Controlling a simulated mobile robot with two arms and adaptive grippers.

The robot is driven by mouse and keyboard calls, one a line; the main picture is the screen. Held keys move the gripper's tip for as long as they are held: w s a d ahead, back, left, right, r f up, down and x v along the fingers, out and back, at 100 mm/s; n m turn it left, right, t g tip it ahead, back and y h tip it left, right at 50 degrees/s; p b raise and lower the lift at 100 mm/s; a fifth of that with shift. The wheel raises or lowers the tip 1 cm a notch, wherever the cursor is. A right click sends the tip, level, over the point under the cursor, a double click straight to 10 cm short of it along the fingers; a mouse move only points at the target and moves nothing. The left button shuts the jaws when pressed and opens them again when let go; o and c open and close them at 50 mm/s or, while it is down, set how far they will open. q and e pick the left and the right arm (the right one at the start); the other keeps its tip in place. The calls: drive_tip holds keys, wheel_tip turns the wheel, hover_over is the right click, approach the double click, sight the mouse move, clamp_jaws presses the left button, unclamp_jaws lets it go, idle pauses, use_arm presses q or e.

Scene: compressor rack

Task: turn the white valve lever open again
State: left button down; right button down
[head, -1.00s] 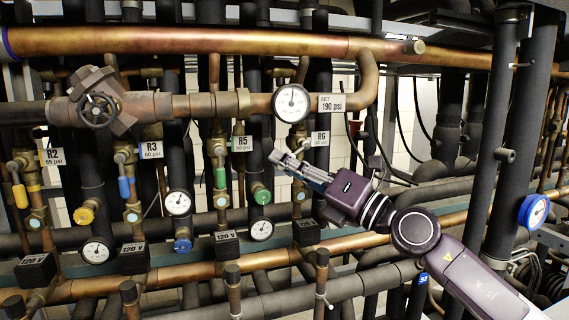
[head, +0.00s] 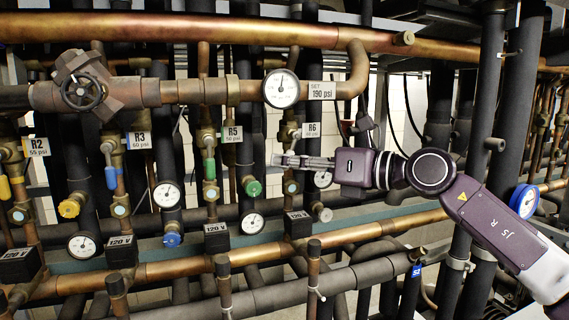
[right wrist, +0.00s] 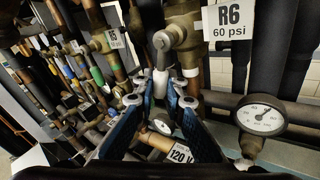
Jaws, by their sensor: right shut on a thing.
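The white valve lever (right wrist: 160,83) shows in the right wrist view, hanging below the brass valve (right wrist: 172,42) beside the R6 tag (right wrist: 230,18). My right gripper (right wrist: 160,100) has its two blue-padded fingers on either side of the lever, shut on it. In the head view my right gripper (head: 278,161) reaches in level from the right, just below the R6 valve (head: 289,131). Its fingers largely hide the lever there. My left gripper is in neither view.
Neighbouring valves have a green lever (head: 210,168) at R5 and a blue lever (head: 111,177) at R3. A gauge (right wrist: 260,115) sits close to the right of my fingers. Copper and black pipes crowd the space around.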

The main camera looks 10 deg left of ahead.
drive_tip(key=shift+f, duration=0.1)
idle(0.4)
drive_tip(key=c, duration=2)
unclamp_jaws()
drive_tip(key=shift+o, duration=0.2)
drive_tip(key=shift+d, duration=0.15)
drive_tip(key=v, duration=0.7)
drive_tip(key=shift+s+d, duration=0.2)
drive_tip(key=shift+d, duration=0.15)
drive_tip(key=shift+c, duration=0.6)
